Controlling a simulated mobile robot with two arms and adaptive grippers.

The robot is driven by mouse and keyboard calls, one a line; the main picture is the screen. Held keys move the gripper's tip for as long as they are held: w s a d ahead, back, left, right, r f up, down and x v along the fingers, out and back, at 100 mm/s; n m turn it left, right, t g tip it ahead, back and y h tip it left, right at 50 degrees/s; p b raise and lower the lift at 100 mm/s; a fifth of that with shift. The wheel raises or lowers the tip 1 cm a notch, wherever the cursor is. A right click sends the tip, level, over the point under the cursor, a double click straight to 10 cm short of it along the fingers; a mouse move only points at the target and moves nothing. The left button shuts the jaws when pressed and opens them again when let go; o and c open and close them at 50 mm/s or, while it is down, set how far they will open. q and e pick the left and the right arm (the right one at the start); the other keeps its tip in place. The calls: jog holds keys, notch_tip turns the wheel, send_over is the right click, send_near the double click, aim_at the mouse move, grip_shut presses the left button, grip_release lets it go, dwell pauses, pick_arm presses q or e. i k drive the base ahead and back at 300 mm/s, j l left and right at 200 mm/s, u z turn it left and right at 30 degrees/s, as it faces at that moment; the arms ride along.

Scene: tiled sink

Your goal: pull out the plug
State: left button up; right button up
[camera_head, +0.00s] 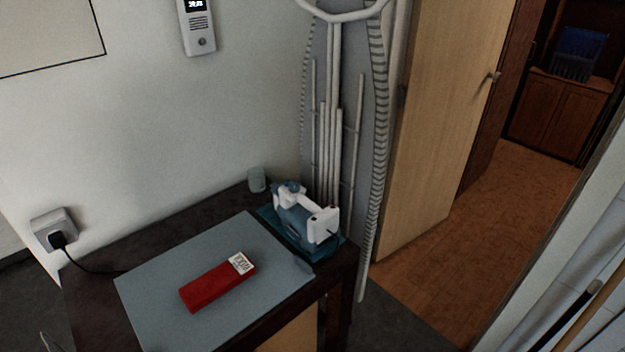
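A black plug (57,240) sits in the white wall socket (50,226) at the left, low on the pale wall. Its black cord (82,267) runs down and right to the dark table, where it is hard to follow. Neither of my grippers can be made out in the head view.
An ironing board (345,90) leans behind. A wooden door (440,120) stands open at right, with floor (490,215) beyond.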

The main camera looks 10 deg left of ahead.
aim_at(57, 240)
jog(key=u, duration=1.9)
jog(key=i+j+u, duration=0.1)
jog(key=j, duration=0.3)
jog(key=i+j, duration=0.1)
jog(key=j, duration=0.25)
jog(key=i+j+u, duration=0.15)
jog(key=j, duration=0.25)
jog(key=i+j, duration=0.1)
jog(key=j, duration=0.25)
jog(key=u, duration=0.05)
